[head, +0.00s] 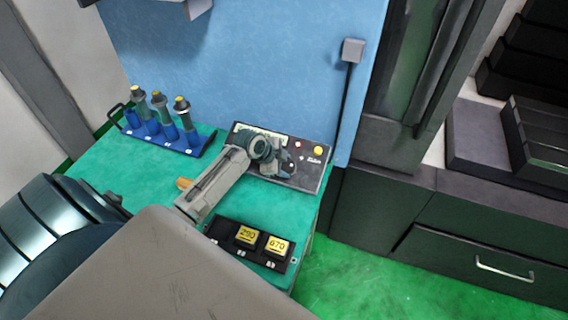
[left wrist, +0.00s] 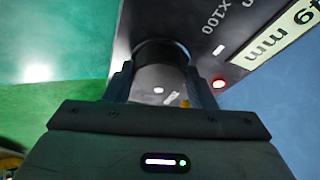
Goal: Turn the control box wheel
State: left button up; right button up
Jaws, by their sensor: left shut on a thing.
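The control box (head: 313,157) lies at the back right of the green table. It is a dark panel with a red button, a yellow button and a pale display strip. My left gripper (head: 283,166) is over the middle of the panel and hides the wheel in the head view. In the left wrist view the wheel (left wrist: 160,50) is a dark round knob between the two fingers. The fingers are shut on it from both sides. Printing and a lit red light show on the panel beside it. My right gripper is in neither view.
A blue rack (head: 180,146) with several yellow-topped tool holders stands at the back left of the table. A black tray (head: 222,232) with two yellow-labelled blocks lies near the front right edge. A blue wall panel (head: 250,60) rises behind the control box.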

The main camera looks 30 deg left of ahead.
pick_arm(q)
jog(key=shift+s+d+f+n+t+y, duration=0.1)
jog(key=shift+n+t+y, duration=0.1)
jog(key=shift+n, duration=0.45)
jog(key=shift+s+a+f+n+t+y, duration=0.1)
jog(key=shift+n+t+y, duration=0.1)
jog(key=shift+n, duration=0.5)
jog(key=shift+d+f+n+t+y, duration=0.1)
jog(key=shift+n+t, duration=0.1)
jog(key=shift+n, duration=0.45)
jog(key=o, duration=1)
jog(key=shift+r, duration=0.1)
jog(key=shift+c, duration=0.2)
jog(key=shift+w, duration=0.1)
